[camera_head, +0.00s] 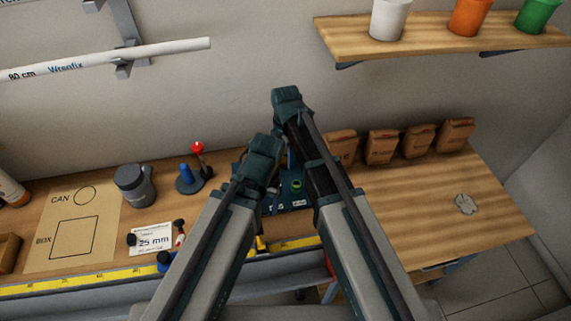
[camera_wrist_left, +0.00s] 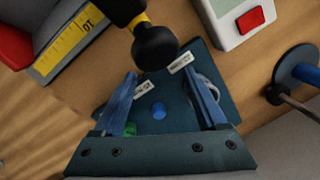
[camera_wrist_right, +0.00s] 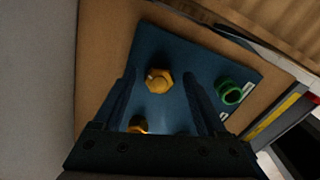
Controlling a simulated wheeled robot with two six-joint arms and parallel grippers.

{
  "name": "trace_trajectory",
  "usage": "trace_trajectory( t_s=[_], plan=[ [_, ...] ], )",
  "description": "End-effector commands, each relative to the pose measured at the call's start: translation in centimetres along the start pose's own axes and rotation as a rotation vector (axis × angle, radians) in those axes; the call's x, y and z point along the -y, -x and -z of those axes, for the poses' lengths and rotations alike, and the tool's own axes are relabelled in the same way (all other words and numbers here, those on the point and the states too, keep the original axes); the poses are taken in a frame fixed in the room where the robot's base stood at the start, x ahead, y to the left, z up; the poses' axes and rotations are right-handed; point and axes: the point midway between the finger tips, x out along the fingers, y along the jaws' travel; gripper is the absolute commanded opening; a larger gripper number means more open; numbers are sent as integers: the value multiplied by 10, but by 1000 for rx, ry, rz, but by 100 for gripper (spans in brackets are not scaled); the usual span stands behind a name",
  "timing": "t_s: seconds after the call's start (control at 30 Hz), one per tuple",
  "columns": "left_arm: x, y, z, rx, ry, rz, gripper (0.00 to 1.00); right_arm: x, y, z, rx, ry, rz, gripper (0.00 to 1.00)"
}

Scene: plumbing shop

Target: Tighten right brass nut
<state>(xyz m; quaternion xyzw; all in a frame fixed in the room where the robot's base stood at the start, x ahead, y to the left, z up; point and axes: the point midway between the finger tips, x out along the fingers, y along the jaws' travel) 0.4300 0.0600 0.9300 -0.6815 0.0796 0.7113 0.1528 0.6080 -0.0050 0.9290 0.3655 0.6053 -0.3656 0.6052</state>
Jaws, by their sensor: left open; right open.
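A dark blue plate (camera_head: 300,204) lies on the bench, mostly hidden behind my arms in the head view. In the right wrist view a brass hex nut (camera_wrist_right: 159,80) sits on the plate (camera_wrist_right: 190,48), between the open fingers of my right gripper (camera_wrist_right: 159,84). A second brass piece (camera_wrist_right: 138,124) shows partly near the gripper's palm. I cannot tell from this which is the right nut. A green ring fitting (camera_wrist_right: 230,93) is on the plate to the right.
A black ball-ended handle (camera_wrist_left: 155,45) reaches close to my left fingers. A white box with a red button (camera_wrist_left: 250,20) is nearby. Brown bags (camera_head: 383,147) line the wall. A shelf (camera_head: 440,36) with cups hangs above. The right bench top is mostly clear.

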Motion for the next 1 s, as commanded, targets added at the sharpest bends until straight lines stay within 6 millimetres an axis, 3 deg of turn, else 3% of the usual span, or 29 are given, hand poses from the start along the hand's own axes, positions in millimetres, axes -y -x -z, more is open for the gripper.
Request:
trace_trajectory(
  t_s=[0.1, 0.4, 0.8, 1.0],
  plan=[
    [-1, -10, 1, 0, 0, 0, 74, 0, -10, 0, 0, 0, 0, 74],
    [-1, -9, 0, 0, 0, 0, 74, 0, -9, 0, 0, 0, 0, 73],
    [-1, -9, 0, 0, 0, 0, 74, 0, -9, 0, 0, 0, 0, 1],
    [-1, -9, 1, 0, 0, 0, 74, 0, -10, 0, 0, -5, 0, 0]
  ],
)
